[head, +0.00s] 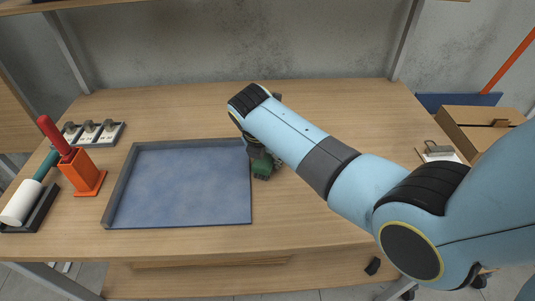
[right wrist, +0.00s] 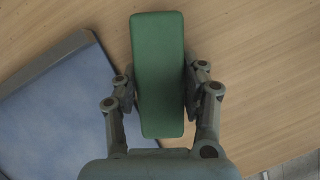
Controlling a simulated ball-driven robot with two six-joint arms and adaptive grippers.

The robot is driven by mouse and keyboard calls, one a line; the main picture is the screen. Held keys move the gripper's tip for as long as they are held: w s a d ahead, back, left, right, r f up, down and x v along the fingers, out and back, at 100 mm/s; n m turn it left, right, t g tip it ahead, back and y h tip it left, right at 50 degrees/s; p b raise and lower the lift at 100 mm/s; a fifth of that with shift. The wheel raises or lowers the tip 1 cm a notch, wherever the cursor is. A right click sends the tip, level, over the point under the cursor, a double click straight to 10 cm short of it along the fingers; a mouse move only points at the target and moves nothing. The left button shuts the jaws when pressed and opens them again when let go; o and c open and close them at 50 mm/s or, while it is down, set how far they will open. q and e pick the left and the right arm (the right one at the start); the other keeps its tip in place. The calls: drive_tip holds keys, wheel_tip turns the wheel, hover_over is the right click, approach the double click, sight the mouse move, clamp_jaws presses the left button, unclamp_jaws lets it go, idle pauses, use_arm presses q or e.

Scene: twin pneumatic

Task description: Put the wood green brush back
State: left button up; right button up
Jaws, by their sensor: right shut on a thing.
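The green brush (right wrist: 158,70) shows in the right wrist view as a long green block with rounded corners. My right gripper (right wrist: 160,88) is shut on it, one finger on each long side. In the head view a green end of the brush (head: 262,167) shows just right of the blue tray (head: 250,200). My right forearm and wrist hide much of the gripper and brush there. I cannot tell whether the brush touches the table. My left gripper is not in view.
An orange holder (head: 83,172) with a red handle stands left of the tray. Beside it a white roller (head: 20,203) lies in a dark cradle. A grey rack (head: 92,133) sits behind. A clipboard (head: 438,150) lies at right. The wooden table's back is clear.

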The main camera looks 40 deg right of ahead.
drive_tip(key=shift+f, duration=0.1)
drive_tip(key=o, duration=1.1)
drive_tip(key=p+v, duration=0.1)
drive_tip(key=v, duration=1.1)
